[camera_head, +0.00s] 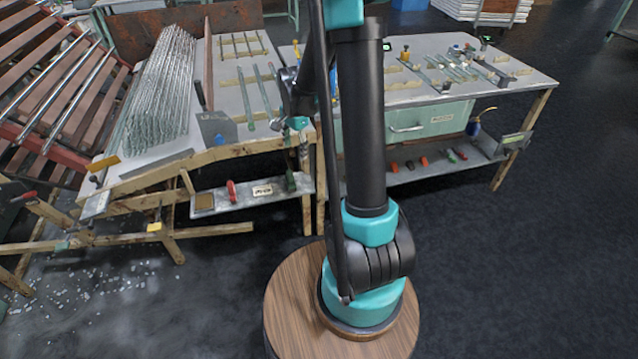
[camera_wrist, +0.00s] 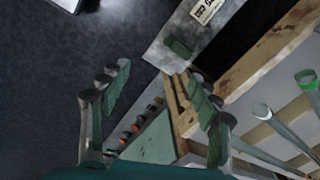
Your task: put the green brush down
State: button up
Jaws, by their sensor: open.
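The green brush (camera_head: 290,181) is at the right end of the low grey shelf under the left bench. It also shows in the wrist view as a small dark green block (camera_wrist: 178,46) near the shelf's end. My gripper (camera_head: 297,138) is above it in the head view, near the bench's front corner. In the wrist view my gripper (camera_wrist: 156,72) has its fingers wide apart with nothing between them. The brush lies beyond the fingertips, nearer the right one, and looks apart from them. Its underside is hidden.
The low shelf (camera_head: 215,208) also holds a red-handled tool (camera_head: 232,191) and a white label (camera_head: 262,190). Bench legs and wooden rails stand close to my gripper. Glass tubes (camera_head: 160,90) lie on the left bench. The right bench's lower shelf (camera_head: 385,179) holds several coloured tools.

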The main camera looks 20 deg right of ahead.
jog(key=s+d+r+n+t, duration=0.1)
jog(key=s+n, duration=0.5)
jog(key=s, duration=0.5)
jog(key=s+d+r+n+t, duration=0.1)
jog(key=s+n+t, duration=0.1)
jog(key=s+n, duration=0.5)
jog(key=s, duration=0.5)
jog(key=shift+d+r, duration=0.3)
jog(key=shift+o, duration=0.5)
